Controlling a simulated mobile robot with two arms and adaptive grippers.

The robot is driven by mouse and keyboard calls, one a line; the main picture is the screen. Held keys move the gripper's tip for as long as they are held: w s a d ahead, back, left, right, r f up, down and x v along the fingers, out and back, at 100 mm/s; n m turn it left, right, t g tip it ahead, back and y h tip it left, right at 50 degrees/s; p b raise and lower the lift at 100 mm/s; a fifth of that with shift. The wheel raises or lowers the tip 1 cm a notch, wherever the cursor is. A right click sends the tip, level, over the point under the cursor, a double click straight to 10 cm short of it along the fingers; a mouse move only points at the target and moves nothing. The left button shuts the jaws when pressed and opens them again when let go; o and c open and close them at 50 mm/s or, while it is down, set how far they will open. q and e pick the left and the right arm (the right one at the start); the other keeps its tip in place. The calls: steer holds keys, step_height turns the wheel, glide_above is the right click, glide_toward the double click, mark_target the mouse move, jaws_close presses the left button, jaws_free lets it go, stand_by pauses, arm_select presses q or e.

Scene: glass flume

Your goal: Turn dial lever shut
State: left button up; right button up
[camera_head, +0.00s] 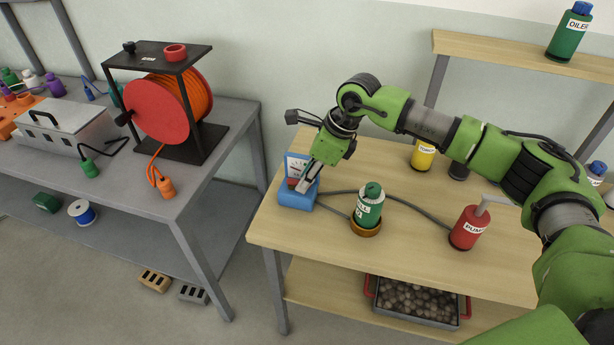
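A small blue unit with a white dial face (291,167) and a blue base (294,201) stands at the left end of the wooden table. My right gripper (306,186), on the green arm from the right, points down at the front of this unit. Its grey fingers overlap the dial's right part and seem close together, but I cannot tell whether they hold anything. I cannot make out the dial's lever; the fingers may hide it. My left gripper is not in view.
A green bottle (369,211) stands in a brown ring beside the unit, with dark hoses around it. A red pump bottle (467,229) and a yellow bottle (422,155) stand farther right. A grey table (221,110) at left carries an orange cable reel (160,108).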

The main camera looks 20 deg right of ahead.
steer(key=shift+w+d, duration=0.1)
steer(key=shift+r+m+p, duration=0.15)
steer(key=shift+m+p, duration=0.25)
steer(key=shift+p, duration=0.25)
steer(key=m+p, duration=0.2)
steer(key=p, duration=0.1)
steer(key=s+a+m+t+h+p, duration=0.1)
steer(key=m+p, duration=0.2)
steer(key=p, duration=0.2)
steer(key=shift+s+a+r+m+t+h+p, duration=0.1)
steer(key=shift+s+a+m+t+h+p, duration=0.2)
steer(key=shift+a+m+t+h, duration=0.1)
steer(key=shift+s+d+r+b, duration=0.2)
steer(key=shift+r+b, duration=0.3)
steer(key=shift+b, duration=0.35)
steer(key=b+v, duration=0.3)
steer(key=v, duration=0.9)
steer(key=s+a+r+g+y+p, duration=0.1)
steer(key=s+a+g+y+p, duration=0.1)
steer(key=s+a, duration=0.4)
steer(key=s+a+r+m+g+y+p, duration=0.1)
steer(key=s+a+g+y+p, duration=0.1)
steer(key=s+a, duration=0.5)
steer(key=a+g+y, duration=0.1)
steer(key=a, duration=0.4)
steer(key=shift+a+g, duration=0.4)
steer(key=shift+s, duration=0.1)
